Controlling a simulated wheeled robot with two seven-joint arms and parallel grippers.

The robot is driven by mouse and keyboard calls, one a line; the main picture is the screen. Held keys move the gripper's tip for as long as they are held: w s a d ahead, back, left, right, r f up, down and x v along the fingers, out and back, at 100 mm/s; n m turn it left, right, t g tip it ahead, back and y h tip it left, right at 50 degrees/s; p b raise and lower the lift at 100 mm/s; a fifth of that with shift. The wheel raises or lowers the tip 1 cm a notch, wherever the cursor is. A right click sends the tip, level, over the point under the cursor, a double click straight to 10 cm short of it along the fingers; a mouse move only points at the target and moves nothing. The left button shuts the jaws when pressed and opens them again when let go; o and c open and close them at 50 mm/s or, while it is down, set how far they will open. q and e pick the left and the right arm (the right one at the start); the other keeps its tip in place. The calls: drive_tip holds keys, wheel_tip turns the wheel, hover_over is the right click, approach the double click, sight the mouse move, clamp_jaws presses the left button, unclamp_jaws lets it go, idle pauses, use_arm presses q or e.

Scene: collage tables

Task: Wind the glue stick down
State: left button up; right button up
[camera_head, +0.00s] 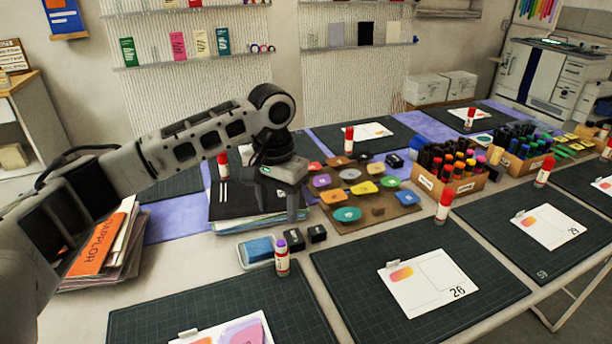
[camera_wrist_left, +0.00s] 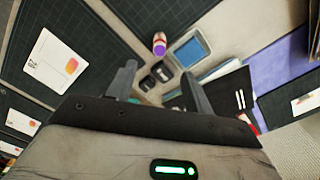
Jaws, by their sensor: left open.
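A glue stick (camera_head: 282,258) with a white and red body and a purple top stands upright on the table, beside a blue pad in a clear case (camera_head: 258,250). It also shows in the left wrist view (camera_wrist_left: 159,45), beyond my fingertips. My left gripper (camera_head: 284,212) points down, open and empty, above the table behind the glue stick and near the dark folders. It also shows in the left wrist view (camera_wrist_left: 158,70), with its fingers spread apart. It does not touch the glue stick. My right gripper is not in view.
Two small black blocks (camera_head: 318,234) lie close to the glue stick. Dark folders (camera_head: 228,205) are stacked under my left arm. A brown board (camera_head: 375,217) holds coloured pieces. A marker box (camera_head: 452,190) and several red-capped glue sticks (camera_head: 443,207) stand right. Green mats (camera_head: 345,300) hold cards.

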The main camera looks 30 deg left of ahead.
use_arm(q)
drive_tip(key=shift+w+f, duration=0.35)
drive_tip(key=shift+w, duration=0.05)
hover_over(282, 258)
drive_tip(key=f, duration=0.2)
drive_tip(key=w+a+f, duration=0.1)
drive_tip(key=f, duration=0.1)
drive_tip(key=shift+f, duration=0.1)
wheel_tip(282, 258, down, 11)
drive_tip(key=shift+d+r, duration=0.1)
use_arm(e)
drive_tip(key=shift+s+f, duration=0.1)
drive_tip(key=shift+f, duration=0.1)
use_arm(q)
drive_tip(key=shift+w, duration=0.1)
drive_tip(key=c, duration=0.9)
drive_tip(key=shift+c, duration=0.8)
drive_tip(key=shift+o, duration=0.6)
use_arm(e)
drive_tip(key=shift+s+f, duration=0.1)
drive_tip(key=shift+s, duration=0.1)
